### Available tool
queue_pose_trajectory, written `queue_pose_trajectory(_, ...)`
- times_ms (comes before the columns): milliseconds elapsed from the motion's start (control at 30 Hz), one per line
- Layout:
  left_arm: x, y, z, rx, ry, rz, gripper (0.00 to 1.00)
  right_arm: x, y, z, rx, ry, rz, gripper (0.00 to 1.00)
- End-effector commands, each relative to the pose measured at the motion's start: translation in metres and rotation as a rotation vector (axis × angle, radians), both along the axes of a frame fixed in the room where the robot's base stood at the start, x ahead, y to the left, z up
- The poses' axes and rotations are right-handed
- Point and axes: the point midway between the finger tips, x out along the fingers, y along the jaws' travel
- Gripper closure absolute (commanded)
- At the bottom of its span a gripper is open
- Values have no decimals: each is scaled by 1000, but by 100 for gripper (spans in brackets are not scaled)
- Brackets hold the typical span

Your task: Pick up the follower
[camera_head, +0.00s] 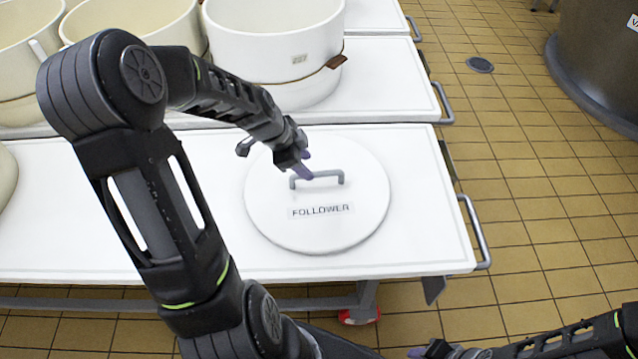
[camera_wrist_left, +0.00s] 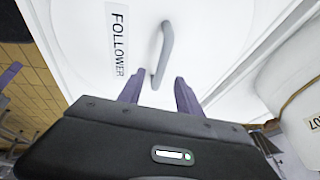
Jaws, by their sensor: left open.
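The follower (camera_head: 340,235) is a round white disc with a grey bar handle (camera_head: 345,176) and a "FOLLOWER" label. It lies flat near the right end of a white table (camera_head: 420,240). My left gripper (camera_head: 306,168) is over the disc at the left end of the handle. In the left wrist view the two purple fingers of that gripper (camera_wrist_left: 158,90) are apart, with nothing held. The handle (camera_wrist_left: 163,50) shows ahead, its near end in line with the gap between the fingers. Part of my right arm shows at the bottom right, but its jaws are not clear.
White tubs (camera_head: 275,45) stand on a second white table (camera_head: 395,85) behind. Metal rail handles (camera_head: 478,232) stick out at the table ends. A large round vat (camera_head: 605,65) stands at the top right. The tiled floor (camera_head: 540,200) to the right is mostly clear.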

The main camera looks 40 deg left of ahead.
Motion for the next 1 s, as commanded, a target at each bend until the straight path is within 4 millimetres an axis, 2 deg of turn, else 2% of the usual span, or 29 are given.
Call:
queue_pose_trajectory(300, 10, -5, -23, -1, 1, -2, 59, 1, 0, -2, 0, -1, 0, 67)
queue_pose_trajectory(667, 12, -5, -27, -2, 1, -1, 59, 1, 0, -2, 0, -1, 0, 67)
queue_pose_trajectory(1000, 30, -12, -67, -2, 2, -1, 59, 1, 0, -3, 0, -1, 0, 67)
